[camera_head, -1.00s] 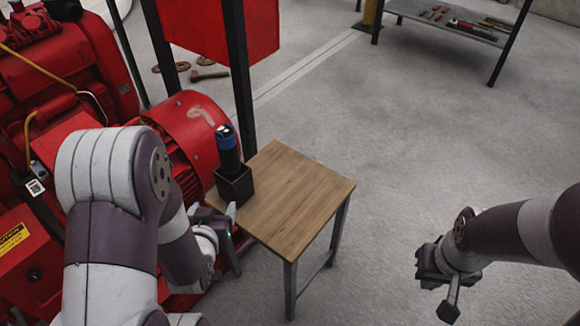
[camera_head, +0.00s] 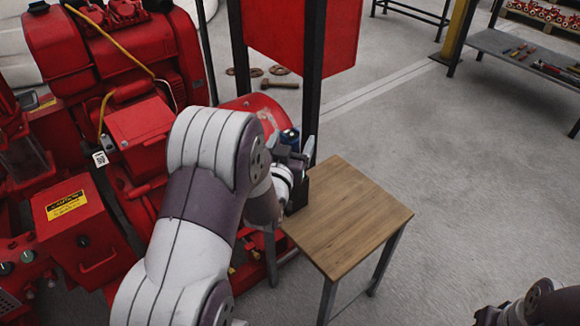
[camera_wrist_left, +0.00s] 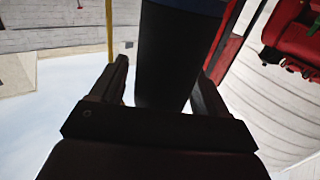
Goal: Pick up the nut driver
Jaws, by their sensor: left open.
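The nut driver (camera_head: 291,134) has a black handle with a blue top. It stands upright in a black holder (camera_head: 299,192) on the small wooden table, mostly hidden behind my left gripper in the head view. My left gripper (camera_head: 293,153) is open at the handle. In the left wrist view, the dark handle of the nut driver (camera_wrist_left: 178,50) stands between the two fingers of the left gripper (camera_wrist_left: 163,72), with a visible gap on the left side. My right gripper (camera_head: 492,314) is partly cut off at the bottom right edge, and its jaws are unclear.
The wooden table (camera_head: 350,215) is otherwise bare. A red pump set (camera_head: 120,70) stands close on the left, and a red panel on black posts (camera_head: 312,80) rises behind the holder. A grey shelf (camera_head: 530,62) with tools is at the back right. The floor between is free.

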